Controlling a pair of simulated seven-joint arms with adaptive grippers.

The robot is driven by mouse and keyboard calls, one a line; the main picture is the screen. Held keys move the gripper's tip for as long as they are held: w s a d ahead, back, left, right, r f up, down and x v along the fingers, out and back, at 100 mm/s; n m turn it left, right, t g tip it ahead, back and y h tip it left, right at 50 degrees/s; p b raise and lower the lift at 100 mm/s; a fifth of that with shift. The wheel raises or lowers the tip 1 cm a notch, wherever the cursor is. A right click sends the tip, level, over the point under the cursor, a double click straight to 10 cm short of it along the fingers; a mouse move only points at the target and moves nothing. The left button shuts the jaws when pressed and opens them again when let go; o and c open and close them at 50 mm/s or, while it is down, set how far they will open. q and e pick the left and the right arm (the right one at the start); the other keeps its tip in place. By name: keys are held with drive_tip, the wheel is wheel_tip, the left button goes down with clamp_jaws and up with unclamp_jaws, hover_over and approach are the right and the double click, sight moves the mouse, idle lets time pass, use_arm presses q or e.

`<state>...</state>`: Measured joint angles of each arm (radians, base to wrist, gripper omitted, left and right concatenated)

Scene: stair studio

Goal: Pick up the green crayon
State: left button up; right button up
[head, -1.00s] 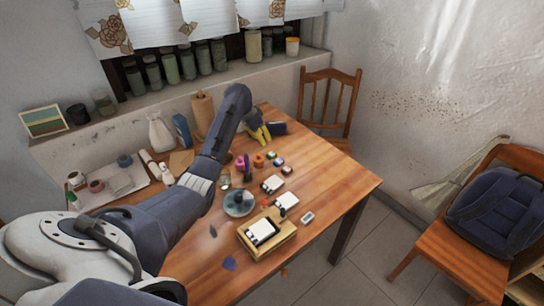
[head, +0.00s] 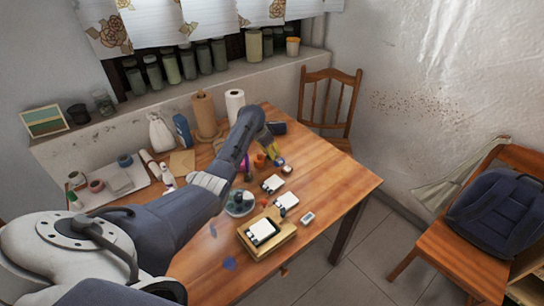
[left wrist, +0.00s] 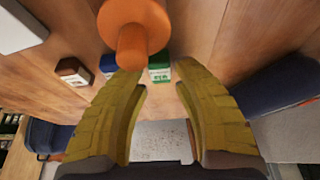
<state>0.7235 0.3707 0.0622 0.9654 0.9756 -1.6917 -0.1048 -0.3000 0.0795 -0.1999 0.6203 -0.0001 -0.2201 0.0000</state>
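My left gripper (head: 273,153) has yellow fingers and is over the table, low among small objects. In the left wrist view its fingers (left wrist: 160,74) are apart with nothing held. A small block-like green piece with a white side (left wrist: 159,69) shows between or just beyond the fingertips. It may be the green crayon, but its shape is too small to tell. The fingers partly frame it, and I cannot tell whether they touch it. In the head view the gripper hides it or makes it hard to pick out. My right gripper is not in view.
An orange spool-shaped thing (left wrist: 132,45) stands close by the left fingertip. A blue piece (left wrist: 108,66) and a brown piece (left wrist: 73,72) lie to the left. The wooden table (head: 333,186) is clear at its right end. A paper roll (head: 235,104) stands behind the arm.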

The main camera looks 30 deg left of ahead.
use_arm(q)
drive_tip(key=shift+x, duration=0.9)
drive_tip(key=c, duration=0.6)
